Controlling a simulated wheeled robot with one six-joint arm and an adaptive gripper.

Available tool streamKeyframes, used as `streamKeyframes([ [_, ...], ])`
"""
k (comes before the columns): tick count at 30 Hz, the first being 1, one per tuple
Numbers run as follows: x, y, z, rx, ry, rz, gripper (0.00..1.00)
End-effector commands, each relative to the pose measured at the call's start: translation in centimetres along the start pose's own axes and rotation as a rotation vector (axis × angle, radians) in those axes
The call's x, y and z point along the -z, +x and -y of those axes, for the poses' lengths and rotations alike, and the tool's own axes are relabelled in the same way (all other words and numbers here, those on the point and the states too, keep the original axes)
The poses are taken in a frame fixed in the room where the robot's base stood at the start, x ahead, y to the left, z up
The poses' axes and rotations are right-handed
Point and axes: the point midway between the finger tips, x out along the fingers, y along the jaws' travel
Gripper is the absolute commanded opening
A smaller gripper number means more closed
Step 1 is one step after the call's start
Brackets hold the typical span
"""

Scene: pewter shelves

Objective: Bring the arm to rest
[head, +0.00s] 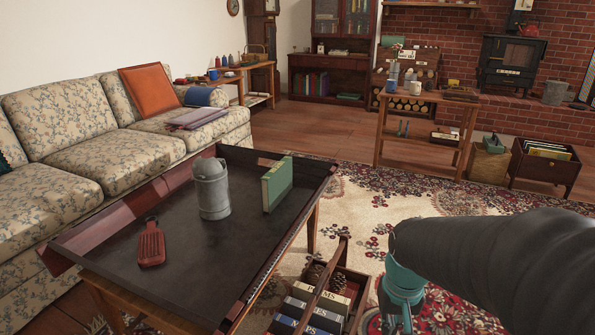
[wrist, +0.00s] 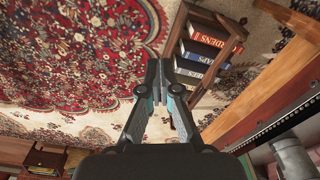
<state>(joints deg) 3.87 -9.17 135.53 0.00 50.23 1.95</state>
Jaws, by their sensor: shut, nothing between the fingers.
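My arm (head: 490,255) reaches in from the lower right of the head view, with a teal joint (head: 402,285) at its visible end. My gripper (wrist: 158,68) shows in the wrist view, its two dark fingers together with nothing between them. It hangs over the patterned rug (wrist: 75,60), just left of a wooden book crate (wrist: 232,32) in that view. The fingertips are not visible in the head view. The gripper touches nothing that I can see.
A tray-topped table (head: 120,285) holds a grey metal canister (head: 211,188), a green book (head: 277,184) and a red slotted object (head: 151,243). The book crate (head: 359,290) stands on the floor beside it. A sofa (head: 110,150) is at left. Open rug (head: 350,200) lies beyond the table.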

Motion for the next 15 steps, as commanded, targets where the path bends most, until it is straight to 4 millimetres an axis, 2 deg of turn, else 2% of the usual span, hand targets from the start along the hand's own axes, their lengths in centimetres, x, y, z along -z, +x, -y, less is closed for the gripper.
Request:
streamKeyframes([
  [1, -0.9, -1.7, 0.1, 0.001, -0.021, -0.031, 0.0],
  [3, -2.0, -3.3, 0.3, 0.002, -0.042, -0.067, 0.0],
  [9, -4.8, -7.6, 0.7, 0.008, -0.066, -0.189, 0.0],
  [15, -6.8, -11.6, 1.0, 0.016, -0.083, -0.326, 0.0],
])
